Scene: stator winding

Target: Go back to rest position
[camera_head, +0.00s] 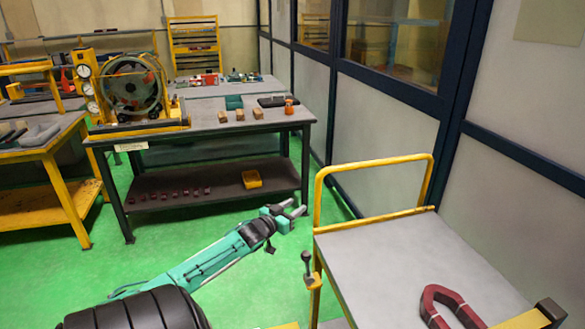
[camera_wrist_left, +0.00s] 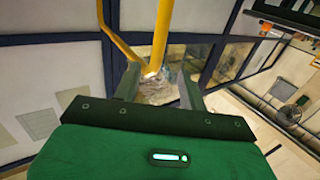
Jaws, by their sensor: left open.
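My left gripper (camera_head: 291,210) reaches out from the lower left in the head view, over the green floor and just left of the cart's yellow handle. Its two fingers are apart with nothing between them. In the left wrist view the open left gripper (camera_wrist_left: 160,88) shows its two fingers, with a yellow rail of the cart handle (camera_wrist_left: 160,35) behind them. I cannot tell whether a finger touches the rail. My right gripper is not in view.
A grey-topped cart (camera_head: 400,262) with a yellow handle (camera_head: 318,205) stands at the right, holding a dark red horseshoe-shaped part (camera_head: 437,296). A workbench (camera_head: 205,122) with a winding machine (camera_head: 133,85) stands at the back. Panelled walls close the right side. Green floor (camera_head: 190,225) is open between.

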